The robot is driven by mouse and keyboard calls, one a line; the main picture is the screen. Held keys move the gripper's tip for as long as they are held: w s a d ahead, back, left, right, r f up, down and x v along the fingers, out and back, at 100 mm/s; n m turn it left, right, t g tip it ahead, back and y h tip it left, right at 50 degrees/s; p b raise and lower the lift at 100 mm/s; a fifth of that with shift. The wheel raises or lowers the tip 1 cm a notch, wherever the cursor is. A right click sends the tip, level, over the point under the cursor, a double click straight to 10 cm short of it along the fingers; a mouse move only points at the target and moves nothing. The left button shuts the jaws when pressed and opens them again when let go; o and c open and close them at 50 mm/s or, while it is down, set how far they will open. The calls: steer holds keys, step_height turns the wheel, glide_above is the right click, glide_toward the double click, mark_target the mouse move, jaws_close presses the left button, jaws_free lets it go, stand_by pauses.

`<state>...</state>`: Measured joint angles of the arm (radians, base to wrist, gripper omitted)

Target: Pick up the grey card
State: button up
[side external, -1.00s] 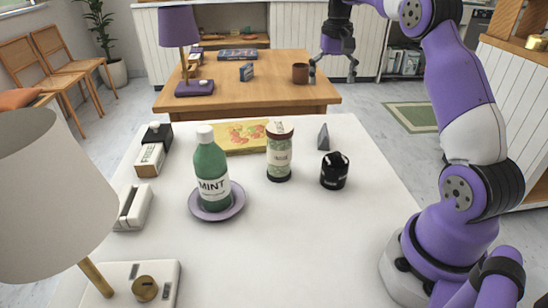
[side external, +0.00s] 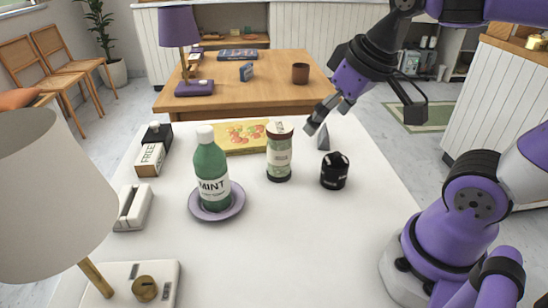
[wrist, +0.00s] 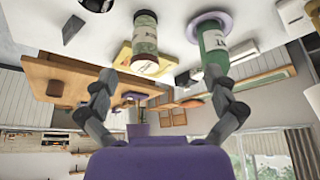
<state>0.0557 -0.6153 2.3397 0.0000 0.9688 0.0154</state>
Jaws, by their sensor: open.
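The grey card (side external: 323,139) stands on the white table behind the black jar, a small upright grey shape with a slanted edge. In the wrist view a dark grey shape (wrist: 72,28) at the upper left looks like the same card. My gripper (side external: 362,124) is open and empty, tilted above the far right part of the table. Its left finger is just above and beside the card in the picture; I cannot tell the exact gap. In the wrist view both fingers (wrist: 163,84) are spread apart with nothing between them.
Near the card stand a black jar (side external: 334,172) and a green-labelled shaker (side external: 279,158). A yellow box (side external: 245,138), a green mint bottle (side external: 209,165) on a purple saucer (side external: 231,211) and a lamp (side external: 50,185) are farther left. The front middle of the table is clear.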

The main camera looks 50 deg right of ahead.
steer(key=shift+s+a+f+n, duration=0.2)
steer(key=shift+s+a+f, duration=0.1)
steer(key=shift+s+f, duration=0.2)
steer(key=shift+s+a+f+n, duration=0.2)
steer(key=shift+s+a+f, duration=0.1)
steer(key=shift+s+f, duration=0.2)
